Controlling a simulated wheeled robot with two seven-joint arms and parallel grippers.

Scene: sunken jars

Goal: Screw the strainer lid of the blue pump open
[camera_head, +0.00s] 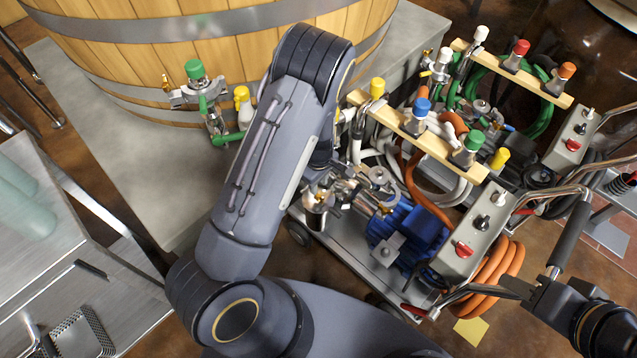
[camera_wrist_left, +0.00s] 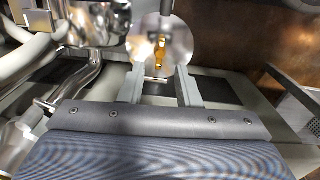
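The blue pump (camera_head: 408,232) sits on a metal cart in the middle of the head view. Its shiny steel strainer (camera_head: 318,208) stands at the left end, beside my left arm. In the left wrist view, a round, mirror-like metal lid (camera_wrist_left: 160,40) lies just beyond the fingertips of my left gripper (camera_wrist_left: 160,74). The two fingers are spread apart, with a small bar visible between them. I cannot tell whether they touch the lid. In the head view my left forearm hides that gripper. My right gripper (camera_head: 519,290) is at the lower right, away from the pump; its opening is unclear.
A wooden barrel (camera_head: 230,65) stands on a stone ledge at the back left. A beam (camera_head: 418,135) with coloured knobs, a grey control box (camera_head: 475,240) and orange hoses (camera_head: 497,270) crowd the cart. Steel pipes (camera_wrist_left: 75,85) lie left of the left gripper.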

